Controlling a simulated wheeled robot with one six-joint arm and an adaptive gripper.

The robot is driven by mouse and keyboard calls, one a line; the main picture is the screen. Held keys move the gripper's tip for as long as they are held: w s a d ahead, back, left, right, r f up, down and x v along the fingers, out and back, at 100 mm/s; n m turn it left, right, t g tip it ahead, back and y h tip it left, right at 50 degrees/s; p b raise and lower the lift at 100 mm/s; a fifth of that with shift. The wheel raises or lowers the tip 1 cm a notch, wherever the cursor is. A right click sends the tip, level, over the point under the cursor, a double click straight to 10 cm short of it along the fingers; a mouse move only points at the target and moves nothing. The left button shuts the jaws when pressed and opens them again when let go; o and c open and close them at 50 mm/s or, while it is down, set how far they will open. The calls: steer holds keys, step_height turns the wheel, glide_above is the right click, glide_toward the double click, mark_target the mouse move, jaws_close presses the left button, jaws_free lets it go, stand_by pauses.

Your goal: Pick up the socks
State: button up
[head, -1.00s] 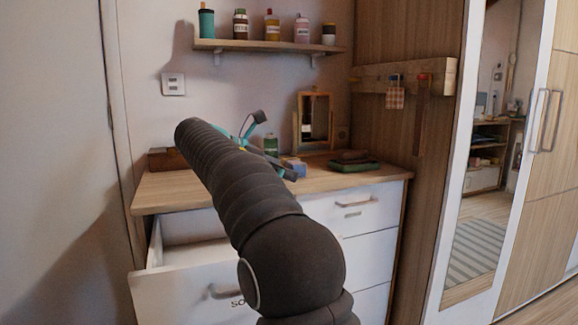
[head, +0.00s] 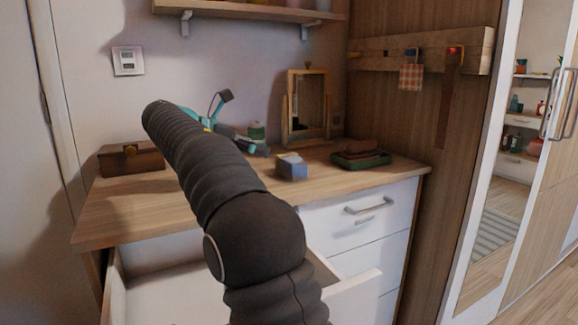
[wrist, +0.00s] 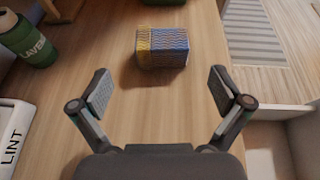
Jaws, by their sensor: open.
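The socks seem to be the small folded bundle with a blue, yellow and white zigzag pattern (wrist: 162,47). In the head view it shows as a small blue-grey block (head: 292,168) on the wooden dresser top (head: 232,187). My gripper (wrist: 162,91) is open and empty, its two fingers spread wide above the dresser top. The bundle lies apart from the fingers, ahead of them and roughly centred between them. In the head view my arm hides much of the gripper.
A green bottle (wrist: 30,41) and a white item marked LINT (wrist: 12,135) lie left of the gripper. A green tray (head: 361,159), framed mirror (head: 307,105) and brown box (head: 132,158) stand on the dresser. An open drawer (head: 350,298) juts out below.

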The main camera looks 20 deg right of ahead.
mark_target(289, 158)
steer(key=b+x, duration=0.1)
steer(key=x, duration=1)
steer(key=shift+d+f+b, duration=0.25)
steer(key=shift+f+b, duration=0.05)
steer(key=c, duration=0.8)
